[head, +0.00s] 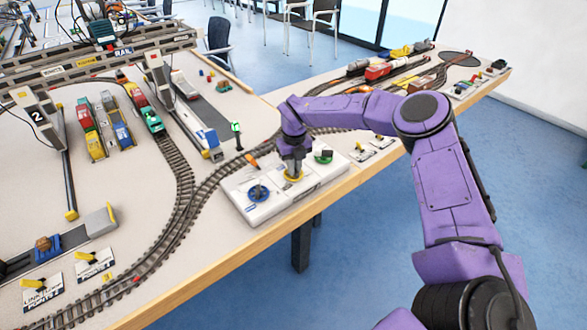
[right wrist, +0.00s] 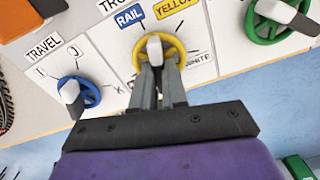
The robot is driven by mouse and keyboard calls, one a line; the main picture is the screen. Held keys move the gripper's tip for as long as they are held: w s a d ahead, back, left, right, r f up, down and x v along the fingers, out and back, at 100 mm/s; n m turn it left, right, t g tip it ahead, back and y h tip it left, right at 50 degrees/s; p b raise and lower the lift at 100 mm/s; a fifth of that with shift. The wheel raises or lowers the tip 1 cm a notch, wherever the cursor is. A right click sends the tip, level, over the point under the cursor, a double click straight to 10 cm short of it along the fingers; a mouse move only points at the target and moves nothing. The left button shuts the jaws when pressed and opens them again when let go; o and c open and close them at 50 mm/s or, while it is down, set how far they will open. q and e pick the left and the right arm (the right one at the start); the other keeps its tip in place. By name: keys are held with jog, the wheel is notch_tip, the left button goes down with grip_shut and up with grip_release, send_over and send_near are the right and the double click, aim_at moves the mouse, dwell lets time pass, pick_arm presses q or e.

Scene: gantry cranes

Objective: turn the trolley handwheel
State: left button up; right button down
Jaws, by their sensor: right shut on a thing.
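The trolley handwheel is the yellow wheel (right wrist: 172,62) with a pale central grip, in the middle of the white control panel (right wrist: 215,66). In the head view the yellow wheel (head: 293,177) shows just under my right gripper (head: 293,167). In the right wrist view my right gripper (right wrist: 157,68) is shut on the wheel's pale grip. Labels around it include RAIL in blue and YELLOW. The pale grip points roughly up, between these two labels. My left gripper is in neither view.
A blue wheel (head: 258,194) marked TRAVEL sits left of the yellow one and a green wheel (head: 323,156) sits right. Toy track (head: 190,212) runs behind the panel. The gantry (head: 105,58) stands at the back left. The table's wooden edge (head: 258,245) is close in front.

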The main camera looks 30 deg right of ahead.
jog(key=shift+d+n, duration=0.1)
jog(key=shift+n, duration=1.2)
jog(key=shift+w+r+n, duration=0.1)
jog(key=shift+n, duration=0.2)
jog(key=c, duration=1.2)
grip_release()
jog(key=shift+o, duration=0.2)
notch_tip(320, 180, up, 10)
jog(key=b, duration=0.1)
jog(key=shift+r+b, duration=0.25)
jog(key=shift+b, duration=0.15)
